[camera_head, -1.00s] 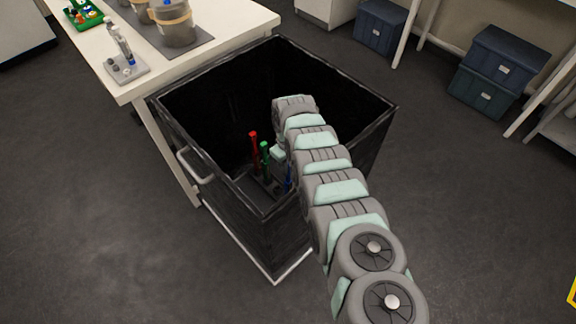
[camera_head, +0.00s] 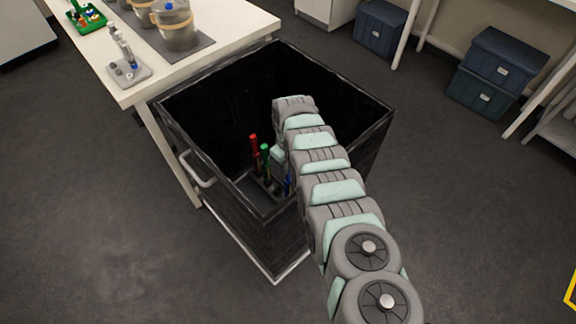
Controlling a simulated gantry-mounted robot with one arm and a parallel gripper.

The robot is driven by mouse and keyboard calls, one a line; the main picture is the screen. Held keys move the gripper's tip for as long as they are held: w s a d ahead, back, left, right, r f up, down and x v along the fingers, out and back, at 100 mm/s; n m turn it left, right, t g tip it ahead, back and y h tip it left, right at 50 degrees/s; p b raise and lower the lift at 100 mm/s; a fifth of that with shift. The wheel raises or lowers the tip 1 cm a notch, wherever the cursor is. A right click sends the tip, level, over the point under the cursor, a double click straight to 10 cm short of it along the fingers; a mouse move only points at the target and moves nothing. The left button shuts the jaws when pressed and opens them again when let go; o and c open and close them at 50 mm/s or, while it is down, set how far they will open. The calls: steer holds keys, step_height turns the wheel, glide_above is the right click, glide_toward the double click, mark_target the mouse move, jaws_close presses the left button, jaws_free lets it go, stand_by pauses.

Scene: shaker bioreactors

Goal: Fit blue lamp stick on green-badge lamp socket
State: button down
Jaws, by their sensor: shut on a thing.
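My arm reaches into the open black box, and its end bends down inside. My gripper (camera_head: 279,157) is mostly hidden behind my arm, and its fingertips are not clear. The blue lamp stick (camera_head: 288,182) shows as a thin blue strip just below it, partly covered by my arm; my gripper appears shut on it. A red stick (camera_head: 254,148) and a green stick (camera_head: 265,156) stand upright to the left, in a dark grey holder (camera_head: 262,184) on the box floor. I cannot make out a green-badge lamp socket.
The black box (camera_head: 225,215) has high walls around my gripper and a handle on its left side. A white table (camera_head: 215,20) stands at the back left with bottles, a green tray (camera_head: 88,19) and a small grey stand (camera_head: 128,72). Blue bins (camera_head: 500,55) stand at the back right.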

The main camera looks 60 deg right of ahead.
steer(key=shift+r+p, duration=1)
steer(key=shift+p, duration=0.05)
steer(key=shift+r, duration=0.1)
steer(key=shift+r+p, duration=1.45)
steer(key=shift+p, duration=0.25)
step_height(320, 180, up, 16)
steer(key=p, duration=1.6)
